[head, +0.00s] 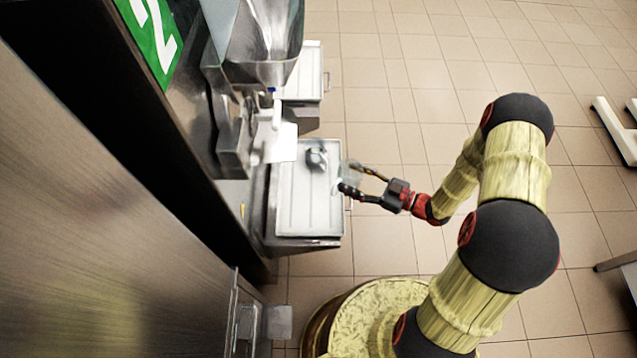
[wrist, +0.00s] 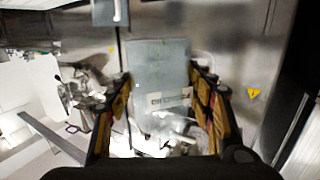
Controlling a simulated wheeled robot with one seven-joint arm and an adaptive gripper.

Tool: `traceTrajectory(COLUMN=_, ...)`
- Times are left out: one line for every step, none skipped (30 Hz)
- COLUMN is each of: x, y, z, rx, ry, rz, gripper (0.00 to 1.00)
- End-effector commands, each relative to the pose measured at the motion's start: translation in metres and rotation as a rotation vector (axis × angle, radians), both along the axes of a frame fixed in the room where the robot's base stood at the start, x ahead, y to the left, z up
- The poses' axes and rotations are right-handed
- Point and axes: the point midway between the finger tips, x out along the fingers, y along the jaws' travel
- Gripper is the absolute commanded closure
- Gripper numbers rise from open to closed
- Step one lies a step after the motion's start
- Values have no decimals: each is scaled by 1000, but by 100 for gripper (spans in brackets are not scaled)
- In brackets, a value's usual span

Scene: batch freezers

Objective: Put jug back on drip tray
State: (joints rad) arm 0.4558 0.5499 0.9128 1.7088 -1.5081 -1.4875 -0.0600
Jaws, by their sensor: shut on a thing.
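A clear, see-through jug (head: 351,173) is between the fingers of my gripper (head: 348,178) in the head view. My gripper is shut on it at the right edge of the white drip tray (head: 310,205). The jug's outline is faint, and I cannot tell whether it touches the tray. In the wrist view, the two fingers of my gripper (wrist: 162,80) stand apart, with a pale, clear shape, seemingly the jug (wrist: 170,125), low between them.
A small grey and dark object (head: 317,157) sits at the far part of the tray. A steel machine (head: 265,45) with a spout rises behind it. Another white tray (head: 305,70) lies further off. Open tiled floor (head: 400,120) is to the right.

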Motion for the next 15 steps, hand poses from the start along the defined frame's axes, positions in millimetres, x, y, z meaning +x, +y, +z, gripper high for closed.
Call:
traceTrajectory(x=6, y=11, z=-9, rx=0, ry=0, rz=7, gripper=77)
traceTrajectory(x=10, y=17, z=-12, rx=0, ry=0, rz=8, gripper=77)
traceTrajectory(x=15, y=25, z=-17, rx=-1, ry=1, rz=8, gripper=77)
traceTrajectory(x=19, y=30, z=-20, rx=-1, ry=1, rz=7, gripper=77)
traceTrajectory(x=23, y=36, z=-23, rx=-1, ry=1, rz=8, gripper=77)
traceTrajectory(x=28, y=43, z=-27, rx=-1, ry=0, rz=6, gripper=77)
traceTrajectory(x=32, y=48, z=-29, rx=-2, ry=-1, rz=6, gripper=77)
traceTrajectory(x=36, y=54, z=-33, rx=-2, ry=-1, rz=6, gripper=77)
traceTrajectory(x=42, y=61, z=-37, rx=-1, ry=0, rz=6, gripper=77)
traceTrajectory(x=44, y=64, z=-43, rx=-1, ry=2, rz=5, gripper=77)
traceTrajectory(x=47, y=67, z=-49, rx=-1, ry=2, rz=4, gripper=77)
traceTrajectory(x=50, y=72, z=-57, rx=-1, ry=2, rz=3, gripper=77)
traceTrajectory(x=52, y=75, z=-61, rx=-1, ry=2, rz=4, gripper=77)
traceTrajectory(x=55, y=78, z=-66, rx=-2, ry=1, rz=3, gripper=77)
traceTrajectory(x=58, y=81, z=-71, rx=-2, ry=1, rz=2, gripper=77)
